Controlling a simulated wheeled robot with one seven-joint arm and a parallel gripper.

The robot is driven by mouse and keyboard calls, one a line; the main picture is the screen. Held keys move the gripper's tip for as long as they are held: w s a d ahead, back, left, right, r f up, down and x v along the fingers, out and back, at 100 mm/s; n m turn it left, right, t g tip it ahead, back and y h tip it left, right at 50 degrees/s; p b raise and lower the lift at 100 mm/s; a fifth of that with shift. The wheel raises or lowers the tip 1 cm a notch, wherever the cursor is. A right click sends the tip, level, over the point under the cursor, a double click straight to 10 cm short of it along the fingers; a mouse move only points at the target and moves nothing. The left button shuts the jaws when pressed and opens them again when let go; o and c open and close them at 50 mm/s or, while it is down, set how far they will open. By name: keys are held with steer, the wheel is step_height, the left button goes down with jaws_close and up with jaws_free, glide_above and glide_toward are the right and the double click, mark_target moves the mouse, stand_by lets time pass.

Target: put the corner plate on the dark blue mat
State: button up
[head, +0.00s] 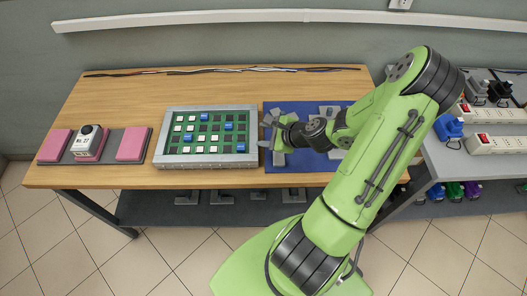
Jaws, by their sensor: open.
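The dark blue mat (303,165) lies on the wooden table, right of the grey-framed board. My gripper (272,137) is open over the mat's left side, next to the board's right edge. Small grey metal pieces (330,111) show on the mat, partly hidden behind my arm. Their shapes are too small and covered to tell whether one is the corner plate. Grey angled metal pieces (221,198) also stand on the dark lower shelf. I cannot see anything held between my fingers.
The grey-framed board (206,108) has a green face with blue, white and dark squares. Left of it, a white device (88,138) sits on a tray (113,149) with pink blocks. Cables lie along the table's back. A side bench (462,170) holds power strips and plugs.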

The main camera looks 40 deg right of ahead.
steer(key=s+a+r+n+g+h, duration=0.2)
steer(key=s+a+r+n+g, duration=0.3)
steer(key=a+r+n, duration=0.85)
steer(key=s+a+r+n, duration=0.2)
steer(key=s+r+n, duration=0.6)
steer(key=s+n, duration=0.3)
steer(key=shift+s+n+t+h, duration=0.3)
steer(key=shift+s+n+t, duration=0.1)
steer(key=shift+s, duration=0.4)
steer(key=shift+a, duration=0.1)
